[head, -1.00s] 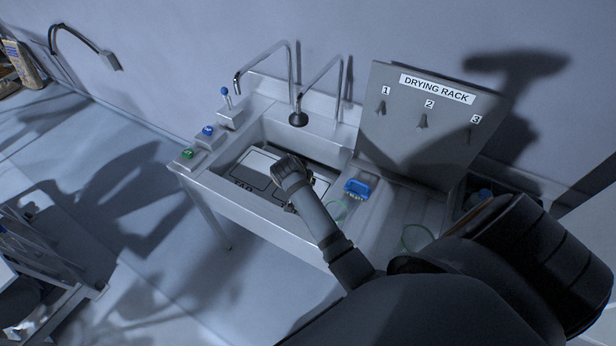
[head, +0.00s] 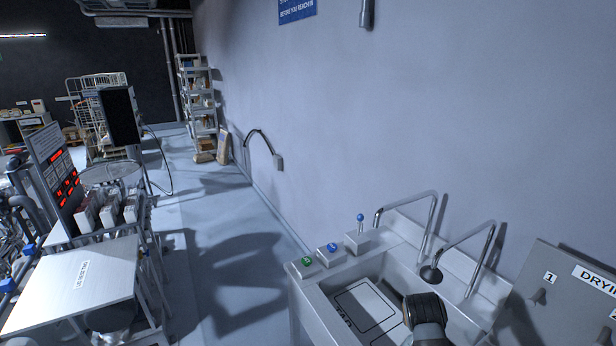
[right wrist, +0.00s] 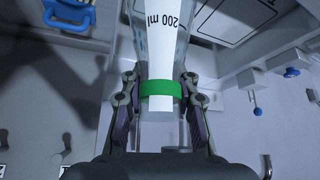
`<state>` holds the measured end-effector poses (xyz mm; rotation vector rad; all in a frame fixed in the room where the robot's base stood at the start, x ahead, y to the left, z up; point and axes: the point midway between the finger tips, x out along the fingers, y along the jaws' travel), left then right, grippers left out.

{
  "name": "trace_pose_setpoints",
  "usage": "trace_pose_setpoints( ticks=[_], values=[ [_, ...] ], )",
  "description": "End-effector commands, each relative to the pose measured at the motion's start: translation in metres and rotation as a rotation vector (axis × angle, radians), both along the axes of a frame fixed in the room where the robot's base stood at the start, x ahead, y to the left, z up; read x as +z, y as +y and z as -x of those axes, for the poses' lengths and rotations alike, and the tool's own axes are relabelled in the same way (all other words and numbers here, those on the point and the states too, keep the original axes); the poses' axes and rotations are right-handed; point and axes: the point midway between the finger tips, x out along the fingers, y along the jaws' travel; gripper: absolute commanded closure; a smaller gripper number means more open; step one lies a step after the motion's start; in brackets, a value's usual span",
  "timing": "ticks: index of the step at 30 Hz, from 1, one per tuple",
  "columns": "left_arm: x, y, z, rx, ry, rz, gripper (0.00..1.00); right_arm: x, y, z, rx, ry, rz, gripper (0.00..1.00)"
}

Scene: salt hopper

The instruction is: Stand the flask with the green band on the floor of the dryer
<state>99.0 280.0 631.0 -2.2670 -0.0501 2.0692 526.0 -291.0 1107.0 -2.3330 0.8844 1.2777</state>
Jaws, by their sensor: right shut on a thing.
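The flask (right wrist: 161,50) is clear, with a white "200 ml" label and a green band (right wrist: 161,89), and fills the middle of the right wrist view. My right gripper (right wrist: 160,97) is shut on it, one finger on each side at the band. In the head view the dark end of my right arm shows over the steel sink (head: 375,275), at the bottom; the flask is hidden there. My left gripper is in neither view. I cannot pick out the dryer for sure in either view.
Two curved taps (head: 432,225) and a grey drying rack board (head: 565,300) stand around the sink. Green (head: 306,261) and blue (head: 332,248) buttons sit on its left edge. A steel table (head: 75,285) stands at left. Floor between table and sink is clear.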

Motion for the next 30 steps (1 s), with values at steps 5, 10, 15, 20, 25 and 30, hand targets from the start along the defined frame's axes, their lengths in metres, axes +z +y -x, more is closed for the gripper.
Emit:
trace_pose_setpoints(
  ticks=[5,10,15,20,25,30],
  values=[
    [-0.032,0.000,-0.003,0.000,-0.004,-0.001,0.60,-0.002,0.000,-0.008,0.279,-0.007,0.009,1.00],
    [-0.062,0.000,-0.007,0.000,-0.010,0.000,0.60,0.006,0.019,0.000,0.663,-0.004,0.015,1.00],
    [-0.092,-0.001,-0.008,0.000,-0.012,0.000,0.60,0.012,0.056,0.033,1.111,0.004,0.018,1.00],
    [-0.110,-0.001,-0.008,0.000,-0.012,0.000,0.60,0.013,0.088,0.077,1.452,0.008,0.013,1.00],
    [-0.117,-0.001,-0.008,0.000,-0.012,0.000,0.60,0.015,0.105,0.106,1.640,0.005,0.006,1.00],
    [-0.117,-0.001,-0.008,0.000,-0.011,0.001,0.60,0.017,0.108,0.113,1.677,0.001,0.001,1.00]
  ],
)
